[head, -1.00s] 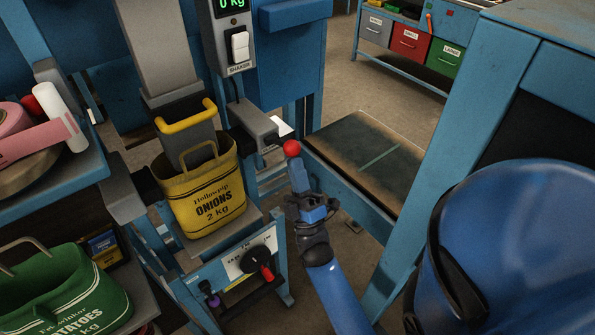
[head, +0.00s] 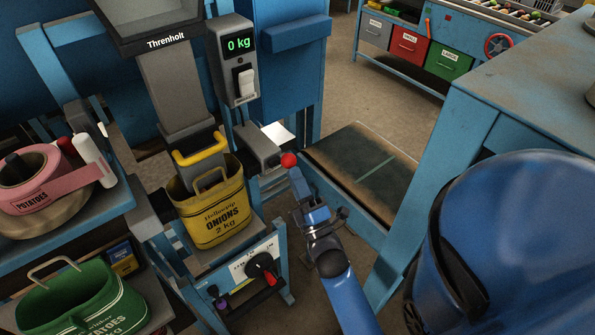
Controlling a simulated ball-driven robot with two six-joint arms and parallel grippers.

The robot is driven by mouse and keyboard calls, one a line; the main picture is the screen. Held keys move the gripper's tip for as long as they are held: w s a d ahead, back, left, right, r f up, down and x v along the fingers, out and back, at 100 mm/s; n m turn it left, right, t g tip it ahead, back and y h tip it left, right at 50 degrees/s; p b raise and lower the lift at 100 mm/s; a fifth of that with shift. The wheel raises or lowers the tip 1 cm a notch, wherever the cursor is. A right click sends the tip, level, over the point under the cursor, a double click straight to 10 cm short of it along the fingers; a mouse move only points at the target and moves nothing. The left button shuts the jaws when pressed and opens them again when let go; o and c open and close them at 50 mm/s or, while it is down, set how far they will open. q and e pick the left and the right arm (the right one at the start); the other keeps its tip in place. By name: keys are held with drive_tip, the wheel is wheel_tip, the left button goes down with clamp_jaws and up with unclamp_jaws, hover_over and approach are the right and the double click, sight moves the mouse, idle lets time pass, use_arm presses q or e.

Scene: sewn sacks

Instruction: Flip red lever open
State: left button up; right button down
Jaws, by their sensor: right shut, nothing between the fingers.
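A red ball knob (head: 289,160) shows at the right end of a grey block (head: 260,149), right of the yellow onion sack (head: 220,212). A second red part, a short red handle (head: 270,279), sits on a black dial (head: 261,265) on the white plate below the sack. Which of these is the red lever I cannot tell for sure. My right gripper (head: 297,182) is shut and empty, its tip just below the red ball; whether they touch is unclear. My left gripper is not in view.
A scale display (head: 239,45) reads 0 kg. A green potato sack (head: 75,300) stands lower left, below a pink label roll (head: 35,178). A blue table frame (head: 440,170) stands right of my arm.

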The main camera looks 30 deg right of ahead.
sight(285, 157)
drive_tip(key=shift+w+r+g+y+p, duration=0.2)
drive_tip(key=shift+r+g+p, duration=0.2)
drive_tip(key=shift+r+p, duration=0.15)
drive_tip(key=shift+w+r+g+y+p, duration=0.1)
drive_tip(key=shift+w+r+g+p, duration=0.05)
drive_tip(key=shift+r+g+p, duration=0.35)
drive_tip(key=shift+w+a+r+p, duration=0.1)
drive_tip(key=shift+w+r+p, duration=0.45)
drive_tip(key=shift+r, duration=0.2)
drive_tip(key=shift+w+r, duration=1)
drive_tip(key=shift+w, duration=0.15)
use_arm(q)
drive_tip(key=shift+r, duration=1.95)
use_arm(e)
drive_tip(key=shift+a+x, duration=0.15)
drive_tip(key=shift+x, duration=0.6)
drive_tip(key=shift+a+x, duration=0.1)
drive_tip(key=shift+x, duration=0.65)
drive_tip(key=shift+r, duration=0.1)
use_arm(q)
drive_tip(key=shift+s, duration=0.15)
